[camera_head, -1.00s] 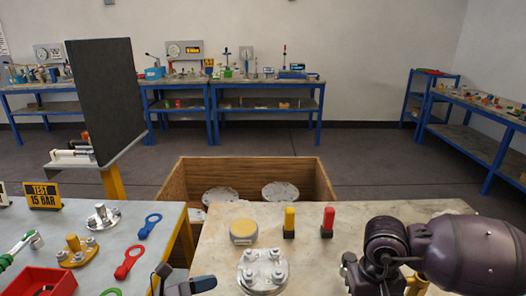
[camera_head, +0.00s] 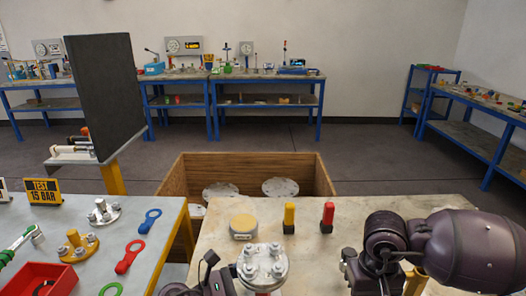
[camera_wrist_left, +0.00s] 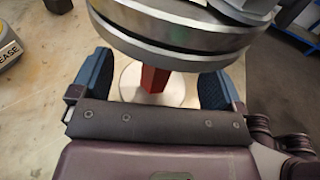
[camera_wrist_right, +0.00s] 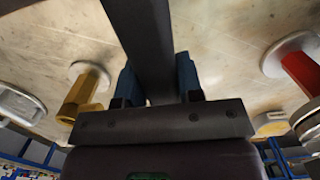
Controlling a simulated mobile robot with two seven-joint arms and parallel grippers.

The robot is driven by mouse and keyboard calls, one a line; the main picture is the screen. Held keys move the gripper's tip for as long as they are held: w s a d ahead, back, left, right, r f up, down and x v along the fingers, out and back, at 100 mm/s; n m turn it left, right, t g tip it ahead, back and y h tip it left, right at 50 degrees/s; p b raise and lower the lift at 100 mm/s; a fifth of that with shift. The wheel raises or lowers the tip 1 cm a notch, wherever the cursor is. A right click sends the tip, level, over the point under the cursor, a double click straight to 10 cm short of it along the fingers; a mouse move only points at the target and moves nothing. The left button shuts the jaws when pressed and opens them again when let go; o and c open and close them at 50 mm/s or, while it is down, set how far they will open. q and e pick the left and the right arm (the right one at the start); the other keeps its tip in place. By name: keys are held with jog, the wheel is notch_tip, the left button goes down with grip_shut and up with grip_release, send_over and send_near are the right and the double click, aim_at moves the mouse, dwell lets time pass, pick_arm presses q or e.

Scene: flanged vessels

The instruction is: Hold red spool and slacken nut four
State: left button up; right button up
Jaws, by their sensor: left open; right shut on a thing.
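The red spool has a round grey flange (camera_head: 264,268) on top with several nuts and bolts. In the left wrist view its red column (camera_wrist_left: 155,79) stands upright on a pale round base. My left gripper (camera_wrist_left: 157,82) is open, its blue fingers on either side of the column below the flange, with gaps visible. My right gripper (camera_wrist_right: 157,82) is shut on a dark flat bar (camera_wrist_right: 140,35); the bar's far end is out of view. The red column also shows at the right of the right wrist view (camera_wrist_right: 302,72). No nut numbers are readable.
A yellow spool (camera_wrist_right: 84,95) stands near my right gripper. A yellow tin (camera_head: 243,226), a yellow marker (camera_head: 289,218) and a red marker (camera_head: 327,217) stand behind the flange. A wooden crate (camera_head: 250,163) lies beyond. The left bench (camera_head: 150,250) holds ring spanners and a red tray (camera_head: 45,280).

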pick_arm(q)
jog(key=shift+x, duration=0.9)
jog(key=c, duration=1.4)
